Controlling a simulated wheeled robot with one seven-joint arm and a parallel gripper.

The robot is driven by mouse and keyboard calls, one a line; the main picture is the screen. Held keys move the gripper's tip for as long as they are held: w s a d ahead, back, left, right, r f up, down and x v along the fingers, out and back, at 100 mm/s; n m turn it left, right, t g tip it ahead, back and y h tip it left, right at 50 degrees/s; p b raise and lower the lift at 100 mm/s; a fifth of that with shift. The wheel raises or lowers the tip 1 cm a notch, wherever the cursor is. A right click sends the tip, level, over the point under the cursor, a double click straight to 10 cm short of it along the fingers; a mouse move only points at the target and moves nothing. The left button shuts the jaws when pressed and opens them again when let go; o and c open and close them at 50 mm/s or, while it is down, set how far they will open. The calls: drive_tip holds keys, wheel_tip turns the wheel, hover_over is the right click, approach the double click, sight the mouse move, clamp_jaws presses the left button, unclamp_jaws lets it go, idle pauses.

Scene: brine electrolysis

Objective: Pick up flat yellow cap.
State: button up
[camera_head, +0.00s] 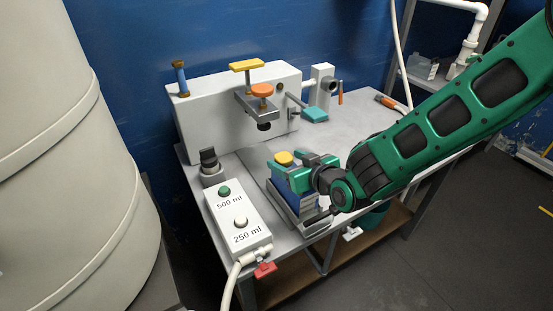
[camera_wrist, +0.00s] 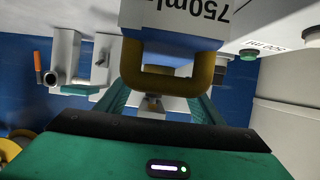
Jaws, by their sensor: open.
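A flat round yellow cap (camera_head: 284,158) shows at the top of the blue container (camera_head: 298,201) at the bench's front edge, beside my gripper. My gripper (camera_head: 302,167) is level with the container's upper part. In the wrist view, which is upside down, my gripper (camera_wrist: 160,108) is open, its fingers on either side of a dark yellow handle (camera_wrist: 168,82). I cannot tell whether they touch it. The handle is on a container marked 750ml (camera_wrist: 185,12). A rounded yellow piece (camera_wrist: 9,150), cut off at the lower left edge, may be the cap.
A button box (camera_head: 238,222) is left of my gripper. The bench (camera_head: 345,118) is mostly clear at the right.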

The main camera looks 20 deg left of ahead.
drive_tip(key=shift+w+a+f, duration=0.1)
drive_tip(key=shift+w+f, duration=0.15)
drive_tip(key=shift+w, duration=0.4)
drive_tip(key=shift+s+a, duration=0.1)
drive_tip(key=c, duration=1.1)
drive_tip(key=shift+r, duration=0.1)
